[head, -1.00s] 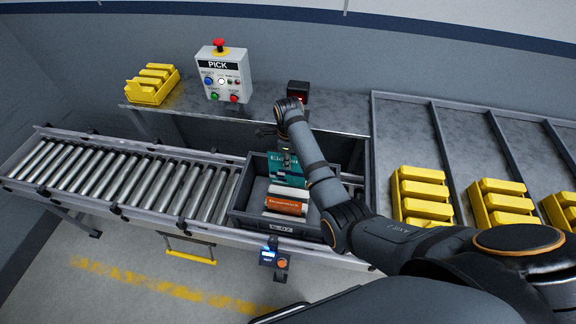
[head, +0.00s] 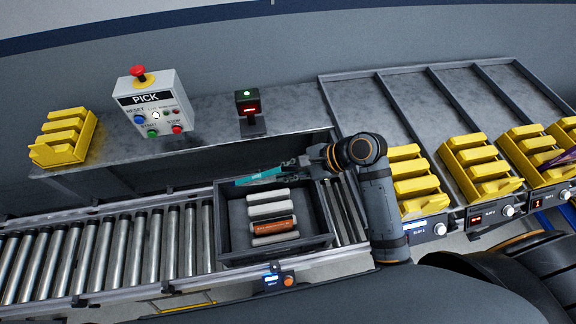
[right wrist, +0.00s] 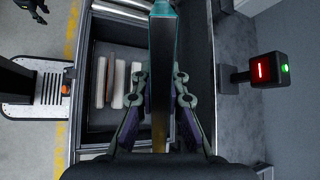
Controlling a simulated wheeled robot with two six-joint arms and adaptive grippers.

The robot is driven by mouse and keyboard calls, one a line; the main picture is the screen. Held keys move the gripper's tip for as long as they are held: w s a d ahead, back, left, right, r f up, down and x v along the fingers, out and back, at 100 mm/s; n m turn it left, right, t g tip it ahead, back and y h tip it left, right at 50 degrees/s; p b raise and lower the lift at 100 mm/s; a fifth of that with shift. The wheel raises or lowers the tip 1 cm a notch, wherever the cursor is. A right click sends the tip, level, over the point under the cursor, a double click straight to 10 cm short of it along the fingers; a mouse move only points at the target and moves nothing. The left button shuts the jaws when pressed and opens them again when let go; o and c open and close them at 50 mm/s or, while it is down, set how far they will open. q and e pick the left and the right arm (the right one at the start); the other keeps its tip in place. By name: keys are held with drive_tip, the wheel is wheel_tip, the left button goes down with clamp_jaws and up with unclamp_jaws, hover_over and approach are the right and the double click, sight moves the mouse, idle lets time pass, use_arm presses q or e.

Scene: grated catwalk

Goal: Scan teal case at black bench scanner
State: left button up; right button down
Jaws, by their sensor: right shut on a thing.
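The teal case (head: 262,174) is held by my right gripper (head: 293,166) above the back of the grey tote. In the right wrist view the case (right wrist: 162,60) stands edge-on between the two fingers (right wrist: 160,92), with only its narrow dark side and teal edges showing. The black bench scanner (head: 248,110) stands on the grey bench behind the tote, with a red lit window and a green light on top. It also shows in the right wrist view (right wrist: 266,71), to the right of the case and apart from it.
The grey tote (head: 222,228) on the roller conveyor (head: 105,248) holds an orange case (head: 273,227) and several pale ones. A PICK control box (head: 152,105) and a yellow rack (head: 66,140) are on the bench at left. Yellow racks (head: 478,165) fill the sloped lanes at right.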

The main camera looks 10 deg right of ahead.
drive_tip(key=shift+w, duration=0.15)
use_arm(q)
drive_tip(key=shift+w+a, duration=0.3)
drive_tip(key=shift+w, duration=0.15)
use_arm(e)
drive_tip(key=s, duration=0.6)
drive_tip(key=shift+f, duration=0.1)
use_arm(q)
drive_tip(key=shift+d, duration=0.1)
